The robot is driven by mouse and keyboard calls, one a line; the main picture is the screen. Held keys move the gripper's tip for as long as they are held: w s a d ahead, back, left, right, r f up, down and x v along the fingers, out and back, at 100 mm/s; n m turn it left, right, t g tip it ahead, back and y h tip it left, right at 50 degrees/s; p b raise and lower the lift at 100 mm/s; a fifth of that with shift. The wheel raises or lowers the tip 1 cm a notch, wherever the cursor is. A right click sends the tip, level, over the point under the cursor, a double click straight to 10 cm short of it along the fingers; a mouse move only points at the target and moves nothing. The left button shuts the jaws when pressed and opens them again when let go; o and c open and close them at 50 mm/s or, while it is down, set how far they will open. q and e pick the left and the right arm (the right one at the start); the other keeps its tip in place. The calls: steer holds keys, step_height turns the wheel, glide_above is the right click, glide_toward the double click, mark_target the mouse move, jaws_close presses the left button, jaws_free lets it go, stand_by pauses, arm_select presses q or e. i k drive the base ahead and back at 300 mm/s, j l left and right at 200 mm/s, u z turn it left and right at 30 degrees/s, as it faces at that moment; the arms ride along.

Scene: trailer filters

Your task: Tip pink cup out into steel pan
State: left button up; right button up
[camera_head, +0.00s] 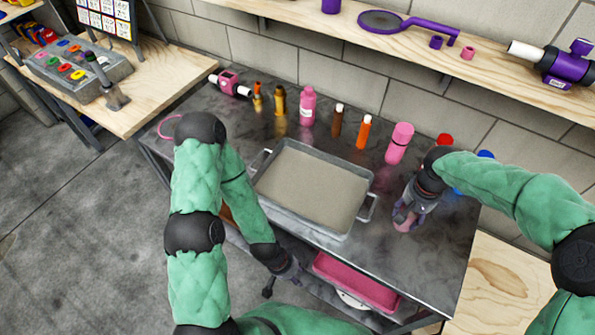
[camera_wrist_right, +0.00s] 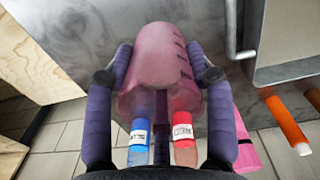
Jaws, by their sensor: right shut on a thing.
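The steel pan (camera_head: 348,222) sits on the dark metal table, with a flat beige layer inside and a handle at each end. Its wall also shows at the upper right of the right wrist view (camera_wrist_right: 288,71). My right gripper (camera_head: 407,213) is to the right of the pan, shut around the pink cup (camera_wrist_right: 158,62). In the head view, the gripper mostly hides the cup. Its contents cannot be seen. My left gripper (camera_head: 286,270) hangs at the table's front edge, below the pan; its finger opening is unclear.
Several bottles stand behind the pan, including a pink bottle (camera_head: 307,106), an orange one (camera_head: 364,132) and a pink cylinder (camera_head: 399,143). Red (camera_head: 445,140) and blue (camera_head: 486,155) capped items are near my right arm. A pink tray (camera_head: 356,283) is below the front edge.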

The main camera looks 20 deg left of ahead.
mark_target(324, 192)
steer(key=i+j, duration=0.1)
steer(key=j, duration=0.5)
steer(key=i+j, duration=0.1)
steer(key=j, duration=0.5)
steer(key=i+j, duration=0.1)
steer(key=j, duration=0.45)
steer(key=i+j, duration=0.1)
steer(key=j, duration=1.1)
steer(key=i+j, duration=0.15)
steer(key=j, duration=0.45)
